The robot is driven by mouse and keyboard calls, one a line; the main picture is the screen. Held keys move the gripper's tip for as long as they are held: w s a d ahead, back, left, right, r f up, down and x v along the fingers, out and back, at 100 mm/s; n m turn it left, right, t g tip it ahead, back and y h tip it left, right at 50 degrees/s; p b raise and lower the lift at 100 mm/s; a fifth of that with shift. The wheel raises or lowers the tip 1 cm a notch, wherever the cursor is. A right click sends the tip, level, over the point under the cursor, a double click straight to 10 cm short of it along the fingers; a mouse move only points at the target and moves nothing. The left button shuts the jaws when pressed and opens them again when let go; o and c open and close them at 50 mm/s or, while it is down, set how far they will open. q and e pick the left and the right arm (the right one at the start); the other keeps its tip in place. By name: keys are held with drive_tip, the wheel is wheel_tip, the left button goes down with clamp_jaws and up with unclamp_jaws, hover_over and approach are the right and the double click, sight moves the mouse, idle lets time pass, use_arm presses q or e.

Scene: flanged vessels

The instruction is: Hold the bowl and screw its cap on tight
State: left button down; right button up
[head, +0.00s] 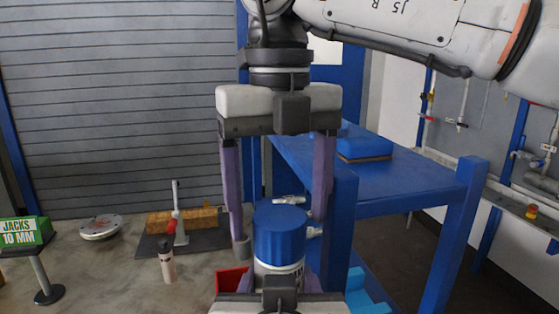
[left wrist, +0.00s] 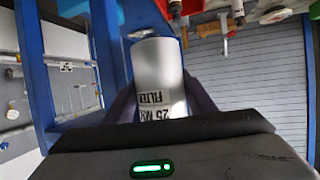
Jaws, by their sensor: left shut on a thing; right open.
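The blue ribbed cap (head: 280,232) sits on top of the pale bowl (head: 279,267) in the head view; how far it is threaded on cannot be told. My right gripper (head: 279,236) comes down from above and is open. Its purple fingers stand on either side of the cap, with gaps visible. My left gripper (head: 280,296) is at the bottom of the head view, shut on the bowl below the cap. In the left wrist view, the bowl (left wrist: 158,75) is a light cylinder with upside-down black lettering, between the purple fingers of the left gripper (left wrist: 162,100).
A blue bench (head: 420,185) with a blue-and-brown block (head: 364,148) stands right of and behind the bowl. Metal fittings (head: 291,201) show behind the cap. A red bin (head: 229,281) is partly hidden at lower left.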

use_arm(q)
drive_tip(key=shift+r, duration=0.1)
use_arm(e)
wheel_tip(320, 180, up, 9)
idle(0.7)
